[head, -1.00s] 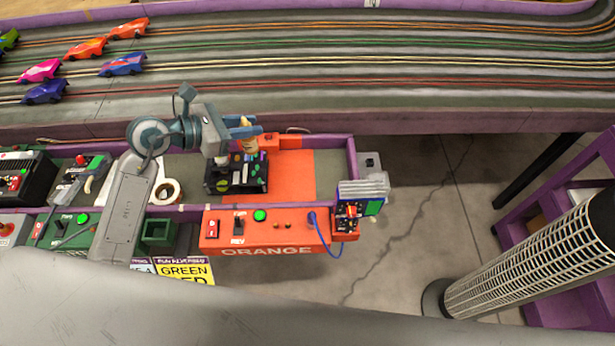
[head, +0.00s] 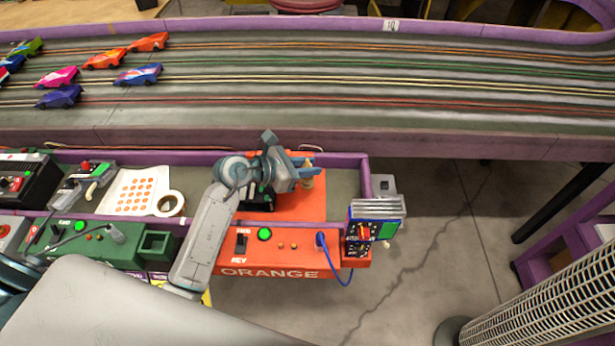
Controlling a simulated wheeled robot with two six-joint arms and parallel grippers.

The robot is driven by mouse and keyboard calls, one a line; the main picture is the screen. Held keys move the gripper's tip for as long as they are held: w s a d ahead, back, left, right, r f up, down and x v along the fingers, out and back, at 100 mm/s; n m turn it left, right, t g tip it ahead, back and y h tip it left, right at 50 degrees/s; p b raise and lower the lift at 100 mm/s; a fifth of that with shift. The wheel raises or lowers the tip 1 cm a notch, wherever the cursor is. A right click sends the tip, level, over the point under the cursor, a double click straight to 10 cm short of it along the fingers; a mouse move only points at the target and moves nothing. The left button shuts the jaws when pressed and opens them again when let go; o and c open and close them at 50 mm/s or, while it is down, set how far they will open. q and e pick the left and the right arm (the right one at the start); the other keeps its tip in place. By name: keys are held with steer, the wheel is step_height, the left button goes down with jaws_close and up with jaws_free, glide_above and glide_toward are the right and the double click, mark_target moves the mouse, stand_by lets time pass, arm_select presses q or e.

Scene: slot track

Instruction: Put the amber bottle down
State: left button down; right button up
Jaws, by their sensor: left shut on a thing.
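My left gripper (head: 302,176) is shut on the small amber bottle (head: 307,181). The bottle is upright between the fingers, and part of it is hidden by them. It is over or on the orange panel (head: 300,208) at the right end of the purple-edged shelf. I cannot tell whether its base touches the panel. My right gripper is not in view.
A black tray (head: 259,204), partly hidden by my left gripper, is just left of the bottle. The orange control box (head: 265,262) lies along the front edge. A lap-counter box (head: 376,225) stands at the right corner. Orange panel right of the bottle is bare.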

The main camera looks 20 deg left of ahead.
arm_select(q)
steer(key=shift+f, duration=1.85)
steer(key=shift+f, duration=0.1)
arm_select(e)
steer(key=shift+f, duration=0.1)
arm_select(q)
steer(key=shift+f, duration=0.1)
steer(key=c, duration=1.3)
jaws_free()
steer(key=shift+o, duration=0.2)
steer(key=shift+r, duration=0.2)
steer(key=shift+v, duration=0.9)
steer(key=shift+b+v, duration=0.3)
steer(key=shift+v, duration=0.55)
steer(key=b+v, duration=0.1)
steer(key=v, duration=0.6)
steer(key=shift+s+a, duration=0.1)
steer(key=shift+s, duration=0.05)
steer(key=shift+s+a+r, duration=0.35)
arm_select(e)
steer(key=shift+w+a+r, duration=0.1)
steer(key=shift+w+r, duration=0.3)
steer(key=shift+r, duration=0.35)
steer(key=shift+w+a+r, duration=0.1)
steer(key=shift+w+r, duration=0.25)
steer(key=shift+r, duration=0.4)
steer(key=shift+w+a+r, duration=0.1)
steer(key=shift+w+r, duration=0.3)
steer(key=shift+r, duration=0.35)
